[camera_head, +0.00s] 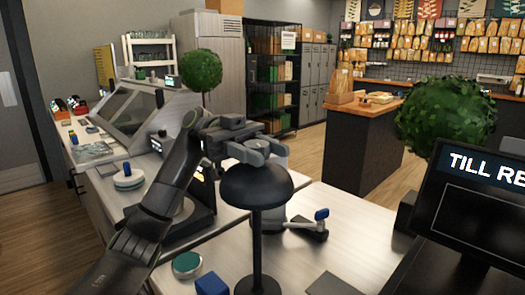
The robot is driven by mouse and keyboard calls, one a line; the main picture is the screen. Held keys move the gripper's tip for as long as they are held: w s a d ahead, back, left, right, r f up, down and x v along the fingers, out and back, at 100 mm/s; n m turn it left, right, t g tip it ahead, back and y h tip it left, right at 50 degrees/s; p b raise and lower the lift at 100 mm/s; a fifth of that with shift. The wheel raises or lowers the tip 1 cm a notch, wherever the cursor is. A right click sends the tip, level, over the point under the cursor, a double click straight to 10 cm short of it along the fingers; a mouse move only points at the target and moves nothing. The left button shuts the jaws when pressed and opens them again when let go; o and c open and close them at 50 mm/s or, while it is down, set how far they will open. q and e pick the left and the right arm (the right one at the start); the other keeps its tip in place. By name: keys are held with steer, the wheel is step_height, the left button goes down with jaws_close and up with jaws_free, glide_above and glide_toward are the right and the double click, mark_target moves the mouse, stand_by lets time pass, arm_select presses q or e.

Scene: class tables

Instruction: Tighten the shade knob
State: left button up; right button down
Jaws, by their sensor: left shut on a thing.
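A black table lamp stands upright on the pale counter, with a domed shade (257,187) on a thin dark stem (257,240). My left gripper (262,156) is right above the top of the shade, its grey fingers closed around the shade knob there. The knob itself is mostly hidden by the fingers, so I cannot tell how tight it sits. My right gripper is not in view.
A till screen (480,205) stands at the right.

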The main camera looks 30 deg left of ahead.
arm_select(q)
steer(key=shift+f, duration=0.1)
steer(key=o, duration=1)
steer(key=b+v, duration=0.2)
steer(key=v, duration=1)
